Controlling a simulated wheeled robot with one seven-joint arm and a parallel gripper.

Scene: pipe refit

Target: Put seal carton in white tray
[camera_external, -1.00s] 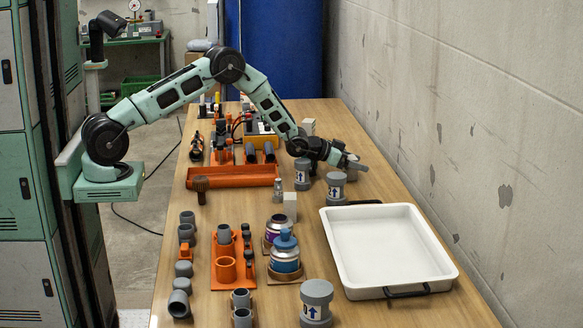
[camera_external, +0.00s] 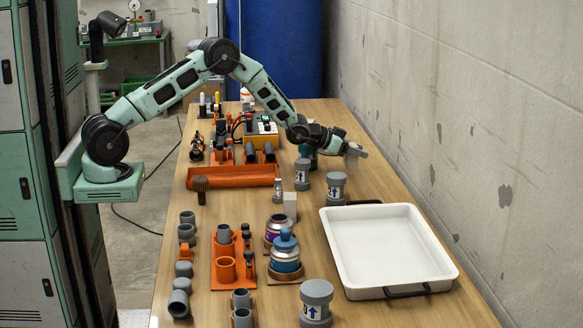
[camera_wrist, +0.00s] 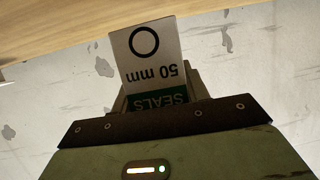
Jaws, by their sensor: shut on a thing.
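The seal carton (camera_wrist: 155,55) fills the middle of the wrist view. It is a white and green box marked "50 mm" and "SEALS", upside down in that picture. My gripper (camera_wrist: 160,98) is shut on it. In the external view my gripper (camera_external: 354,151) is above the far part of the table, beyond the tray; I cannot make out the carton clearly there. The white tray (camera_external: 385,245) lies at the right of the table. It is shallow, with dark handles, and looks empty.
Grey capped canisters (camera_external: 336,187) stand between my gripper and the tray; another (camera_external: 316,300) stands left of its near end. A small pale block (camera_external: 290,205), bottles (camera_external: 284,252) and pipe parts (camera_external: 226,262) fill the left. The wall (camera_external: 480,120) runs along the right.

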